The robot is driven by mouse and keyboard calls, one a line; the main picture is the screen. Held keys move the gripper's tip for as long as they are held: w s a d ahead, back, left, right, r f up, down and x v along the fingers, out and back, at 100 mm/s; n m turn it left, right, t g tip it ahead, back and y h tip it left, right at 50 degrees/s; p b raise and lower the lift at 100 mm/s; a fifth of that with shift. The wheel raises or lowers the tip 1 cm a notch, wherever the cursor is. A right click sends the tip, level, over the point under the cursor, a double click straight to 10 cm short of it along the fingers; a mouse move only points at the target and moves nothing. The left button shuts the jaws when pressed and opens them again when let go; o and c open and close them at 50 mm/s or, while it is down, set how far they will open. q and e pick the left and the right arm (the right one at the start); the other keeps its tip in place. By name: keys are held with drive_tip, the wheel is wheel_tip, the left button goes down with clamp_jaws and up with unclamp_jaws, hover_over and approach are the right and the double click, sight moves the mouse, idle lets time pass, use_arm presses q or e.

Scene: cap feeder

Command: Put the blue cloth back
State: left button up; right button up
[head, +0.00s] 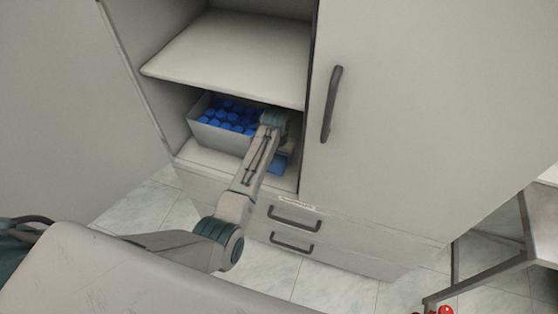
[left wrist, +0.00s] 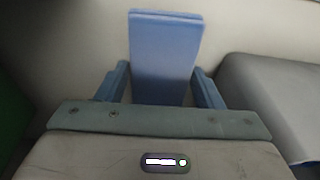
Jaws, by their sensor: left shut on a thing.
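The blue cloth is a folded flat piece, upright between the fingers of my left gripper in the left wrist view (left wrist: 166,50). In the head view a small part of the blue cloth (head: 279,164) shows below my left gripper (head: 283,148). That gripper is shut on the cloth, inside the lower compartment of the open cabinet, to the right of the bin of blue caps. My arm hides part of the cloth and the fingertips. Whether the cloth touches the compartment floor, I cannot tell. My right gripper is not in view.
A grey bin (head: 222,138) of blue caps (head: 232,113) stands left of my gripper. A shelf (head: 230,55) is above. The closed cabinet door (head: 400,120) with a dark handle (head: 332,104) bounds the right. Two drawers with handles (head: 294,217) are below.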

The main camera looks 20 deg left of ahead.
sight(279, 158)
use_arm(q)
wheel_tip(279, 158, down, 3)
drive_tip(key=shift+w+f, duration=0.15)
drive_tip(key=shift+f, duration=0.05)
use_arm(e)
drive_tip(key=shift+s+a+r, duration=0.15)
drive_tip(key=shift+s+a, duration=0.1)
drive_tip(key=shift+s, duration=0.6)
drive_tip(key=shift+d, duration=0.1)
use_arm(q)
drive_tip(key=shift+f, duration=0.15)
drive_tip(key=o, duration=0.9)
drive_tip(key=shift+o, duration=0.2)
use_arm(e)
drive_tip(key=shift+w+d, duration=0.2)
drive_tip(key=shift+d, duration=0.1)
